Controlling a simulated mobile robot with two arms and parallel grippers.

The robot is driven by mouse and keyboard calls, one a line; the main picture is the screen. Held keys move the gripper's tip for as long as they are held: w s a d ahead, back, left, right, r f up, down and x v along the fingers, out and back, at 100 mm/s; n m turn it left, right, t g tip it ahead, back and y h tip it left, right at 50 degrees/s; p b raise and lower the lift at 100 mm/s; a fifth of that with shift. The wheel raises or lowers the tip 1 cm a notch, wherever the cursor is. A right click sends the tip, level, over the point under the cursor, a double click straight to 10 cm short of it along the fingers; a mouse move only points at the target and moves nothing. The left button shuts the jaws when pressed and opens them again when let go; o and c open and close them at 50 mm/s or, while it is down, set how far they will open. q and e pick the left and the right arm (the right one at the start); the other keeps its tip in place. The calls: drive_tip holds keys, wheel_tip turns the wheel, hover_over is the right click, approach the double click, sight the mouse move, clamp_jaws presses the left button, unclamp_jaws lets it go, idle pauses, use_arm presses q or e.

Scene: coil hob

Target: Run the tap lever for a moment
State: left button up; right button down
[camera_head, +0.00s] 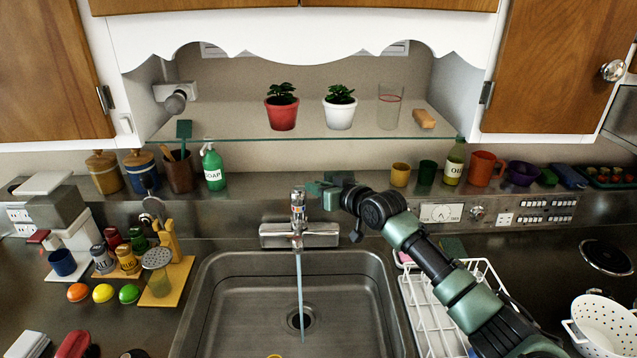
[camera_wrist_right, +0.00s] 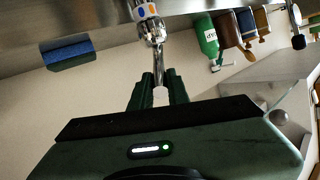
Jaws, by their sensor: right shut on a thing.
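The chrome tap (camera_head: 299,232) stands at the back edge of the steel sink (camera_head: 230,290), under the shelf. A thin pale stream (camera_head: 300,290) runs from the tap down towards the drain (camera_head: 301,318). My right gripper (camera_head: 318,188) reaches in from the right and is at the top of the tap. In the right wrist view, the tap (camera_wrist_right: 151,28) is at the top, and its lever (camera_wrist_right: 160,74) runs down between the green fingers of my right gripper (camera_wrist_right: 159,92), which are shut on it. My left gripper is not in view.
A white dish rack (camera_head: 440,300) stands right of the sink, below my right arm. A green soap bottle (camera_head: 213,167) stands on the back ledge at left. Cups and a bottle (camera_head: 454,160) line the ledge at right. A glass shelf with plants (camera_head: 340,106) hangs above.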

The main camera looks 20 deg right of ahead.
drive_tip(key=c, duration=1.4)
unclamp_jaws()
drive_tip(key=shift+o, duration=0.2)
drive_tip(key=shift+s+d+b, duration=0.2)
drive_tip(key=shift+s+b, duration=0.1)
drive_tip(key=shift+s, duration=0.3)
drive_tip(key=b+v, duration=0.2)
drive_tip(key=v, duration=0.4)
drive_tip(key=shift+s+r, duration=0.2)
drive_tip(key=shift+s, duration=0.05)
drive_tip(key=shift+d, duration=0.1)
